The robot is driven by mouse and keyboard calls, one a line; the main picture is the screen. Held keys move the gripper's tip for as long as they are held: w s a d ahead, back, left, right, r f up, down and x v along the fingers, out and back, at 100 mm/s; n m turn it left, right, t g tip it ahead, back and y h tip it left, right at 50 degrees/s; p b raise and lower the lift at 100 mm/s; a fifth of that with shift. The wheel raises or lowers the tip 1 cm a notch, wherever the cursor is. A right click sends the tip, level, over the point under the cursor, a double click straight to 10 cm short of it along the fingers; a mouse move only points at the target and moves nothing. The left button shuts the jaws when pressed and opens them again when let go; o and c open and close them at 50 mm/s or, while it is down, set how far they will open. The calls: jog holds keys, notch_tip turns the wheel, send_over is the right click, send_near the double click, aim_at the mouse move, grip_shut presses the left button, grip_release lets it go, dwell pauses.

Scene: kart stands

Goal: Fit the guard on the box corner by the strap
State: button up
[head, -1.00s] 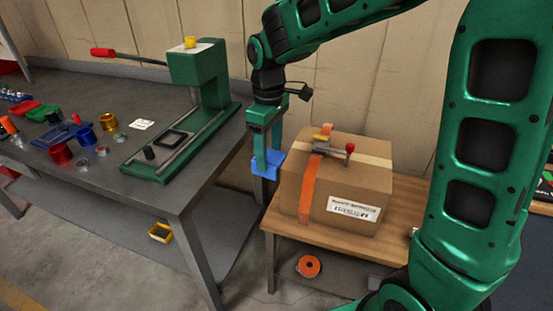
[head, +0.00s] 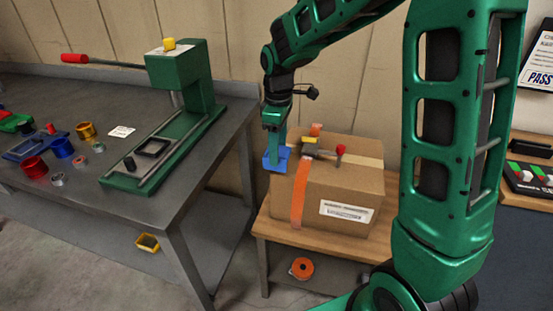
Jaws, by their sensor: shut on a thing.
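The cardboard box (head: 352,186) stands on a small wooden table. An orange strap (head: 301,190) runs over its top and down its front near the left end. A ratchet buckle (head: 322,151) with a red knob sits on top. The blue guard (head: 277,160) is in my gripper (head: 274,150), at the box's upper left edge, left of the strap. My gripper points down and is shut on the guard. I cannot tell whether the guard touches the box.
A grey workbench (head: 190,180) at left carries a green press (head: 190,85) and several colored parts. An orange strap roll (head: 301,268) lies on the lower shelf under the box. A control panel (head: 530,177) is at right.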

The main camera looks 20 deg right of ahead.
jog(key=shift+d+f, duration=0.1)
jog(key=shift+f, duration=1.95)
jog(key=shift+f, duration=0.65)
jog(key=o, duration=1.1)
jog(key=shift+w, duration=0.1)
jog(key=shift+r, duration=0.1)
notch_tip(320, 180, up, 13)
jog(key=shift+r, duration=0.1)
jog(key=s+d+m, duration=0.6)
jog(key=s+d, duration=0.2)
jog(key=s, duration=0.3)
jog(key=s+d+m, duration=0.6)
jog(key=s+d, duration=0.2)
jog(key=s, duration=0.3)
jog(key=s+d+f+m, duration=0.1)
jog(key=s+f+m, duration=0.2)
jog(key=s, duration=0.6)
jog(key=shift+s+f+m, duration=0.15)
jog(key=shift+s+m, duration=0.05)
jog(key=shift+m, duration=0.9)
